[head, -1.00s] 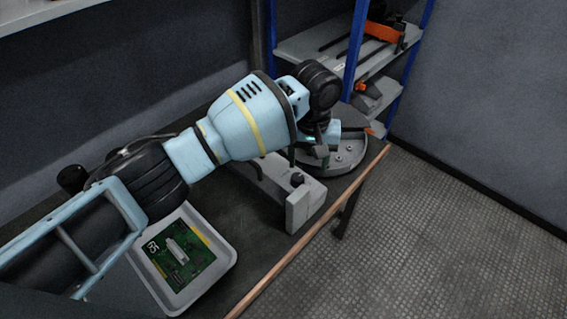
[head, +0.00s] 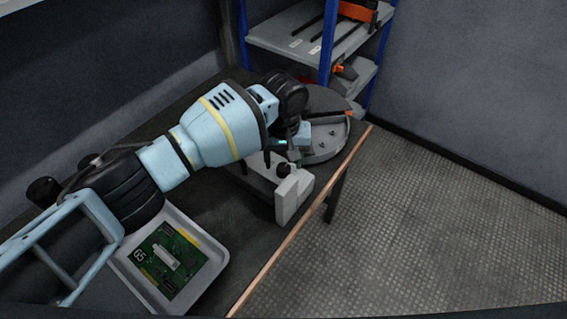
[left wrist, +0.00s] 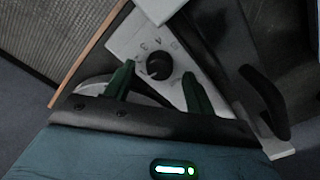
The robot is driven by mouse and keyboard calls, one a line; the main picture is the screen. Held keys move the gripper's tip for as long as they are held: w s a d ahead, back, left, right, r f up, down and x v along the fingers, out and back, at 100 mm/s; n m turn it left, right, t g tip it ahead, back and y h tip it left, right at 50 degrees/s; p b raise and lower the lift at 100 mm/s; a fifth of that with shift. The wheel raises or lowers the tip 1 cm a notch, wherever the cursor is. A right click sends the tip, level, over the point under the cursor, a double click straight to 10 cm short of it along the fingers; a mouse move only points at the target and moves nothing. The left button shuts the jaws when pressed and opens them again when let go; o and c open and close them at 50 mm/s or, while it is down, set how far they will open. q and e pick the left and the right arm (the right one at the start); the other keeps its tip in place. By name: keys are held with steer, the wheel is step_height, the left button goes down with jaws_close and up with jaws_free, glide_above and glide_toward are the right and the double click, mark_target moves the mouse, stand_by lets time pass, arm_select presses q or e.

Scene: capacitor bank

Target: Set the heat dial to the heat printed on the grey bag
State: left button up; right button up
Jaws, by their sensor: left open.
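The heat dial is a black round knob (head: 284,170) on a pale grey block (head: 294,195) near the table's front edge. In the left wrist view the knob (left wrist: 158,65) sits on a pale face with printed marks, one looking like a 3; the setting is unclear. My left gripper (head: 291,153) is just above the knob. In the left wrist view its open dark green fingers (left wrist: 158,72) stand on either side of the knob, apart from it as far as I can tell. I cannot make out a grey bag. My right gripper is not in view.
A pale tray (head: 218,277) holds a green circuit board (head: 158,275) with a white part and printing on it. A round grey fixture (head: 328,140) stands behind the dial block. A blue-posted shelf (head: 327,45) is beyond. Open floor lies right of the table.

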arm_select(q)
steer(key=shift+f, duration=1)
steer(key=c, duration=1)
steer(key=shift+o, duration=0.2)
